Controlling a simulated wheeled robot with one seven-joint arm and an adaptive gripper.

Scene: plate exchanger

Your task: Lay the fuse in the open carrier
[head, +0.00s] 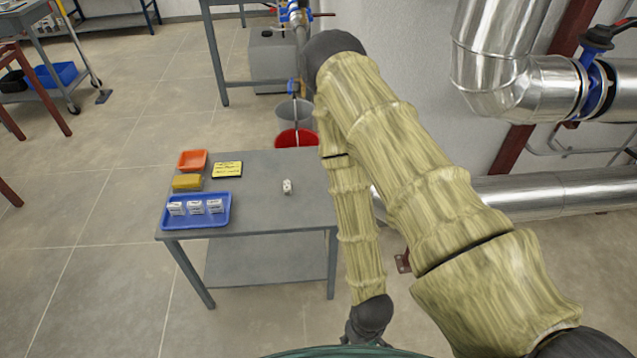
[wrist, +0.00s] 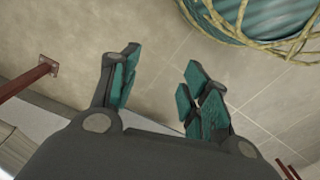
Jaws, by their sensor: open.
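A small whitish piece (head: 287,186) with dark marks stands alone on the right half of the grey table (head: 265,218). Three small white blocks (head: 195,207) with dark markings sit in a row in a blue tray (head: 168,222) at the table's front left. At this size I cannot tell which of these is the fuse or the open carrier. My gripper (wrist: 160,85) is open and empty in the wrist view, with bare floor between its teal-padded fingers. In the head view it hangs low at the bottom, in front of the table and apart from everything on it.
An orange bin (head: 192,160), a yellow block (head: 187,182) and a yellow-black card (head: 227,169) lie behind the blue tray. Silver pipes (head: 545,193) run along the right wall. The table's middle front is clear.

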